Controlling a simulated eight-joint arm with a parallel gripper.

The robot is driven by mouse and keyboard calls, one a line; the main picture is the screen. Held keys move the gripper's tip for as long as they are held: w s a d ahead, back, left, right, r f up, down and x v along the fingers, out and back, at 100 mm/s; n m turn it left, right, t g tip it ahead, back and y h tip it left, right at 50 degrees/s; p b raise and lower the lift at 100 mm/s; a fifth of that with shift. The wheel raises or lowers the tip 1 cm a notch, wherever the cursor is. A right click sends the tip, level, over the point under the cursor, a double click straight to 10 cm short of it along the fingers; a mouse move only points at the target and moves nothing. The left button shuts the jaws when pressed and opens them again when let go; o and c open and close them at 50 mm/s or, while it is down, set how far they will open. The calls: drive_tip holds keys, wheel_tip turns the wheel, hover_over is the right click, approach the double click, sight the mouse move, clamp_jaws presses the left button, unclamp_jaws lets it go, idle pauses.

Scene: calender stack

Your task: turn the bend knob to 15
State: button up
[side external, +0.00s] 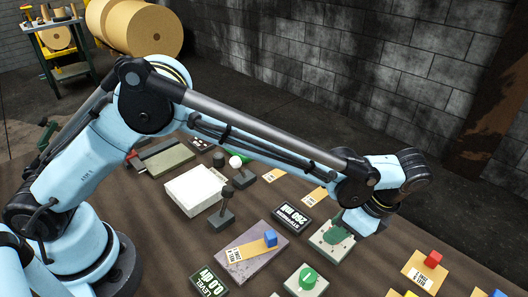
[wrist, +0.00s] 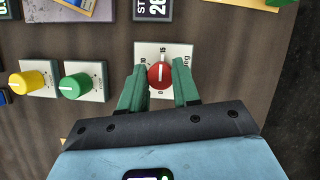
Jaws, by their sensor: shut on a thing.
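The bend knob (wrist: 160,76) is a round red knob with a white pointer line, on a pale square plate (wrist: 146,50) marked with a scale and "deg". In the wrist view its pointer aims roughly up the picture, towards a mark at the plate's top whose small figures are hard to read. My gripper (wrist: 160,67) has one green finger on each side of the knob and is shut on it. In the side view, my gripper (side external: 338,235) is down at the same plate (side external: 326,254), and its fingers hide the knob.
A green knob (wrist: 75,86) and a yellow knob (wrist: 33,81) sit left of the red one in the wrist view. A dark display (side external: 292,216) stands close by. A blue block (side external: 270,238) rests on a grey slab; a red block (side external: 433,258) lies on a yellow card.

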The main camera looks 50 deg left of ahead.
idle(0.4)
drive_tip(key=o, duration=1.1)
drive_tip(key=shift+c, duration=0.2)
drive_tip(key=s+v, duration=0.1)
drive_tip(key=v, duration=1.1)
drive_tip(key=shift+w, duration=0.45)
